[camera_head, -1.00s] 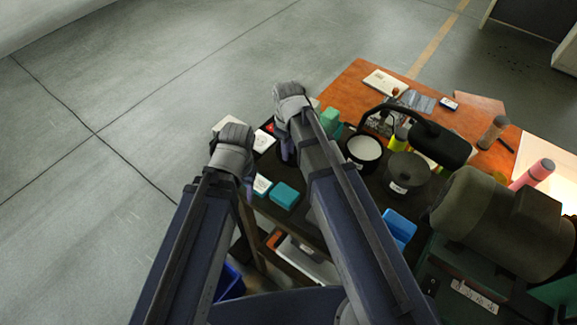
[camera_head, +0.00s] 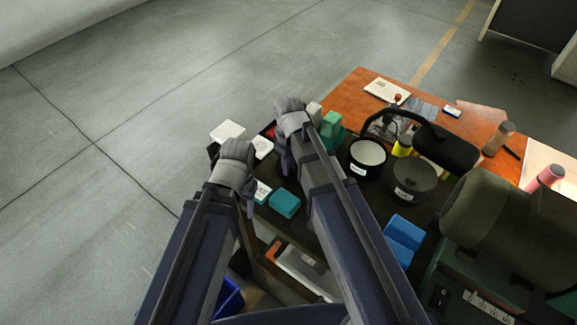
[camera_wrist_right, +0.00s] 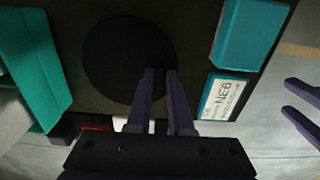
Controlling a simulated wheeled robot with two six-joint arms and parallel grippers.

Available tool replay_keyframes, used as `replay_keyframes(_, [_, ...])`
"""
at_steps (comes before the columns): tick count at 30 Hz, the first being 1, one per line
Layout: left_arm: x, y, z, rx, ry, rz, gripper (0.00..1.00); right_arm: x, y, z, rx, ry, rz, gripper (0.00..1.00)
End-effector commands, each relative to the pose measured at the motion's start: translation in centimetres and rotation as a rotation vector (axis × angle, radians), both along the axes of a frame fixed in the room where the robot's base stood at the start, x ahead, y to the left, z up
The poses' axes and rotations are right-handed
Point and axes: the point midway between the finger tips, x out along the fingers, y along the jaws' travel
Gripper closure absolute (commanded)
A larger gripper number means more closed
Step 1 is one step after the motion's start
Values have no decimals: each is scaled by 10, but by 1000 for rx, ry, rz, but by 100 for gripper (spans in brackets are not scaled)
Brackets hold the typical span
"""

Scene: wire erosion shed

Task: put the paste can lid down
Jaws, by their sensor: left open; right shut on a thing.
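A dark round lid (camera_wrist_right: 110,60) lies under my right gripper in the right wrist view, against a dark top. My right gripper (camera_wrist_right: 160,76) is shut near the lid's lower right part; it also shows in the head view (camera_head: 284,160). I cannot tell whether the lid touches the top. My arm and gripper hide it in the head view. An open can with white paste (camera_head: 368,153) stands right of my right arm. My left gripper (camera_head: 249,208) is open and empty at the bench's left edge; its fingers show in the right wrist view (camera_wrist_right: 302,104).
A lidded dark can (camera_head: 414,183) stands beside the open can. Teal boxes (camera_head: 285,203) (camera_wrist_right: 250,32), a label card (camera_wrist_right: 222,99) and white boxes (camera_head: 228,130) crowd the lid's surroundings. A black-handled device (camera_head: 446,148) and a large machine (camera_head: 490,220) stand to the right.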

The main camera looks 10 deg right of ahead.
Motion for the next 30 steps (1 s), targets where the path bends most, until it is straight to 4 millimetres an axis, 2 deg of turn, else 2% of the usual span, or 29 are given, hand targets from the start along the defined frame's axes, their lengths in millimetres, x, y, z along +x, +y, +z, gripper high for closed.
replay_keyframes(1, [0, 0, -3, 0, 0, 0, 50, 0, 0, -3, 0, 0, 0, 100])
replay_keyframes(2, [0, 0, -3, 0, 0, 0, 50, 0, 0, -3, 0, 0, 0, 80])
replay_keyframes(10, [0, 0, -2, 0, 0, 0, 50, 0, 0, -2, 0, 0, 0, 51])
replay_keyframes(22, [0, 0, 3, 0, 0, 0, 50, 0, 0, 3, 0, 0, 0, 51])
replay_keyframes(30, [0, 0, 30, 0, 0, -1, 50, 0, 0, 30, 0, 0, 0, 51])
